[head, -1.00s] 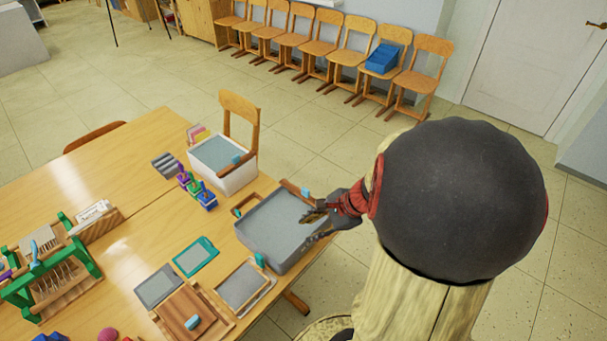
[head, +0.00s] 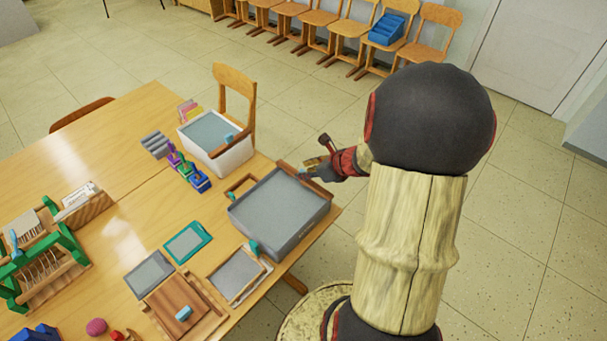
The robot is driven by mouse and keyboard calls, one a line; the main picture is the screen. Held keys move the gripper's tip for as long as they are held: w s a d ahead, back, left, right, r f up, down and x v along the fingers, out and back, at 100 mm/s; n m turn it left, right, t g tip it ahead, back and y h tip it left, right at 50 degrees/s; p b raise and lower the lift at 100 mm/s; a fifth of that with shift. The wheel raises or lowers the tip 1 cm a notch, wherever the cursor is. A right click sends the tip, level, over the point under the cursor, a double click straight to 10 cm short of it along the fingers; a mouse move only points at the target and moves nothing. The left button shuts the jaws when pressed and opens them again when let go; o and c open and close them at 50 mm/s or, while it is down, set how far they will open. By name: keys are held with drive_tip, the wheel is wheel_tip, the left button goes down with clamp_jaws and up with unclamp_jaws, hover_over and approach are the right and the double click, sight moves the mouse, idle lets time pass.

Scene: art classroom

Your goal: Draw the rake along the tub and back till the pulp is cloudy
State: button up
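The grey tub (head: 325,213) stands at the table's right corner, filled with flat grey pulp (head: 275,207). A brown wooden bar (head: 303,184) with a small teal piece lies at the tub's far right rim; it may be the rake, but its teeth do not show. My gripper (head: 313,156) is just beyond that rim, fingers spread, near the teal piece. I see nothing clasped between the fingers; whether the lower finger touches the teal piece is unclear.
A white tub (head: 236,165) with a wooden bar on it stands behind, beside a chair (head: 236,88). Floor right of the table is clear.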

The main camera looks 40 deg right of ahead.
drive_tip(key=shift+x, duration=0.9)
drive_tip(key=shift+c, duration=1.3)
drive_tip(key=c, duration=0.4)
clamp_jaws()
